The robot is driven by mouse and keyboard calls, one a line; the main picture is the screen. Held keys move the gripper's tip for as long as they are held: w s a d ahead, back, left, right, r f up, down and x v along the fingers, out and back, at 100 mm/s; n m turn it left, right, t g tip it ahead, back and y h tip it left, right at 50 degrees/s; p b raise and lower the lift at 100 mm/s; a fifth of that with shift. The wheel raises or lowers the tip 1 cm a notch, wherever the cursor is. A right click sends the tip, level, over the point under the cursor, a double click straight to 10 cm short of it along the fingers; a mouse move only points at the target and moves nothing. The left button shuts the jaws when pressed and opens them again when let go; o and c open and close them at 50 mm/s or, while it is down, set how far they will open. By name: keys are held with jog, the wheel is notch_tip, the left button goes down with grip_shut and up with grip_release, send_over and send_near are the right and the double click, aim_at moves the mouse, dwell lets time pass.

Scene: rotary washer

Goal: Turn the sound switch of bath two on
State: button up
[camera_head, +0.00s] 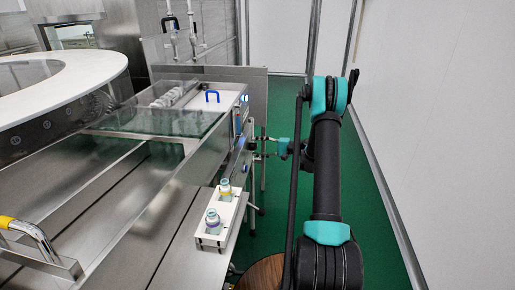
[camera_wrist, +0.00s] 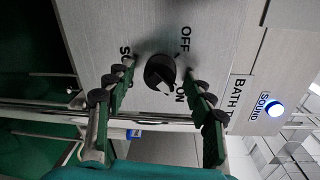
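A black round switch knob (camera_wrist: 160,72) with a pale mark on its lower part is on a grey metal panel in the wrist view. OFF and ON are printed to its right, and a word starting with S is partly hidden at its left. The word BATH is beside it; its number is hidden behind my right finger. My gripper (camera_wrist: 159,72) is open, with one finger on each side of the knob and visible gaps to it. In the head view my gripper (camera_head: 257,146) is at the bath unit's front panel (camera_head: 240,122); the knob is not clear there.
A lit blue-white light marked SOUND (camera_wrist: 275,109) sits on the panel at right. In the head view, a white rack (camera_head: 212,238) with two bottles stands below the panel. Green floor is free at right.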

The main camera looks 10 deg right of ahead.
jog(key=shift+d, duration=0.1)
jog(key=v, duration=1.1)
jog(key=shift+d, duration=0.4)
jog(key=shift+s, duration=0.15)
jog(key=s+a+r+n+g+h, duration=0.1)
jog(key=s+a+r+h, duration=0.25)
jog(key=s+a, duration=0.3)
jog(key=s+a+r+n+g+h, duration=0.1)
jog(key=s+a+r+h, duration=0.1)
jog(key=s+a+h, duration=0.5)
jog(key=s+d+f+n+h, duration=0.2)
jog(key=s+d+h, duration=0.1)
jog(key=s, duration=0.9)
jog(key=s+d+f+n+h, duration=0.2)
jog(key=s+d+h, duration=0.1)
jog(key=s, duration=0.9)
jog(key=shift+s+t, duration=0.3)
jog(key=shift+t, duration=0.1)
